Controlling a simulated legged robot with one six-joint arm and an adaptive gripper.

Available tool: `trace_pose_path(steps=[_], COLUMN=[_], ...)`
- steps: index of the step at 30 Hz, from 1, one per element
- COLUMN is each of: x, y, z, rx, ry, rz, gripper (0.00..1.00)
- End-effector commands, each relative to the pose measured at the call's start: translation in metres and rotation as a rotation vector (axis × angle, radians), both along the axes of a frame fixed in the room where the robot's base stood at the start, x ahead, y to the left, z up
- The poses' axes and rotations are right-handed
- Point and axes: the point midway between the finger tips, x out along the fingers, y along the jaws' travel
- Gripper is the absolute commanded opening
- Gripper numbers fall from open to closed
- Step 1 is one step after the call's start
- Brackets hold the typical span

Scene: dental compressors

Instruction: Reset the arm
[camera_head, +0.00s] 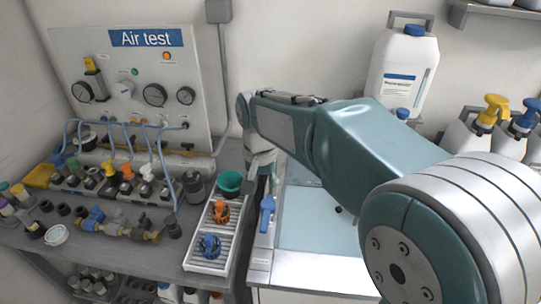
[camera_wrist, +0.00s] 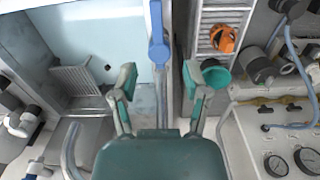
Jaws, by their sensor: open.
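My gripper (camera_wrist: 158,88) is open in the wrist view, with its two fingers spread and nothing between them. In the head view my arm reaches from the lower right toward the test panel, and my gripper (camera_head: 262,165) hangs at its far end, partly hidden and small. It is near the gap between the grey bench and the pale blue basin. A blue-handled valve (camera_head: 267,212) stands in front of it; it also shows ahead of the fingers in the wrist view (camera_wrist: 158,50).
A white ribbed tray (camera_head: 189,262) holds an orange knob (camera_head: 220,211) and a blue knob (camera_head: 210,246), with a green cup (camera_head: 228,182) behind. The Air test panel (camera_head: 130,80) rises at the left. A white jug (camera_head: 402,68) and pump bottles (camera_head: 489,115) stand at the back right.

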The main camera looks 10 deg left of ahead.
Motion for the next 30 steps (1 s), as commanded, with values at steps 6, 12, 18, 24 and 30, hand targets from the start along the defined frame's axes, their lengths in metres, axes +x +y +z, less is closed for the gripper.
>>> trace_pose_path(steps=[6, 12, 18, 24, 30], x=[-0.002, -0.017, -0.040, -0.069, -0.102], y=[-0.011, -0.060, -0.108, -0.150, -0.186], z=[0.006, 0.031, 0.048, 0.058, 0.059], rx=[0.008, 0.040, 0.060, 0.067, 0.060], ry=[-0.014, -0.083, -0.159, -0.240, -0.323], rz=[-0.004, -0.004, -0.002, 0.002, 0.005], gripper=[0.60, 0.60, 0.60, 0.60, 0.60])
